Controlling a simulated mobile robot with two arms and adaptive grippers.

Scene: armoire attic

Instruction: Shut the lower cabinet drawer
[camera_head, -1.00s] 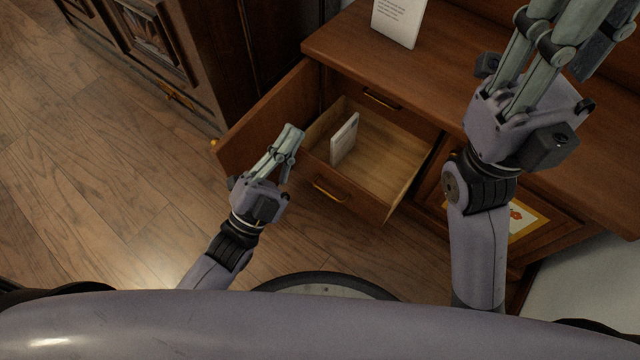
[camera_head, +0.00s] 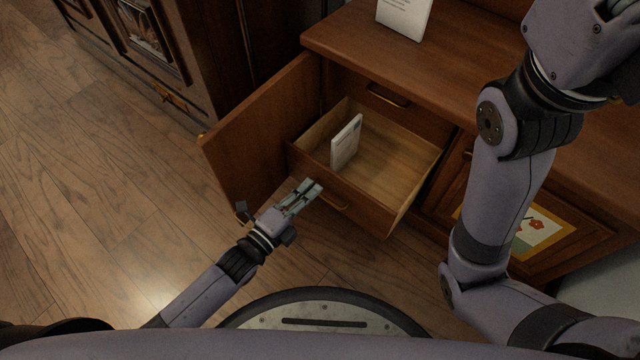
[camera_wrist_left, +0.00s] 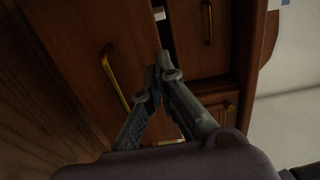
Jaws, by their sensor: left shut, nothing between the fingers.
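The lower cabinet drawer (camera_head: 365,207) is pulled out in the head view, with a brass handle (camera_head: 332,201) on its front and a small white booklet (camera_head: 346,142) upright inside. My left gripper (camera_head: 310,187) is shut and empty, with its fingertips close to the drawer front, left of the handle; I cannot tell whether they touch. In the left wrist view, the shut fingertips (camera_wrist_left: 160,65) are in front of wooden fronts, with a brass handle (camera_wrist_left: 115,75) to their left. My right gripper (camera_head: 585,40) is at the upper right, its fingers mostly cut off.
A cabinet door (camera_head: 258,130) stands open left of the drawer. A shut drawer with a handle (camera_head: 388,97) is above it. A white card (camera_head: 404,17) stands on the cabinet top (camera_head: 440,70). A dark armoire (camera_head: 195,50) is at the back left. The floor (camera_head: 90,200) at left is clear.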

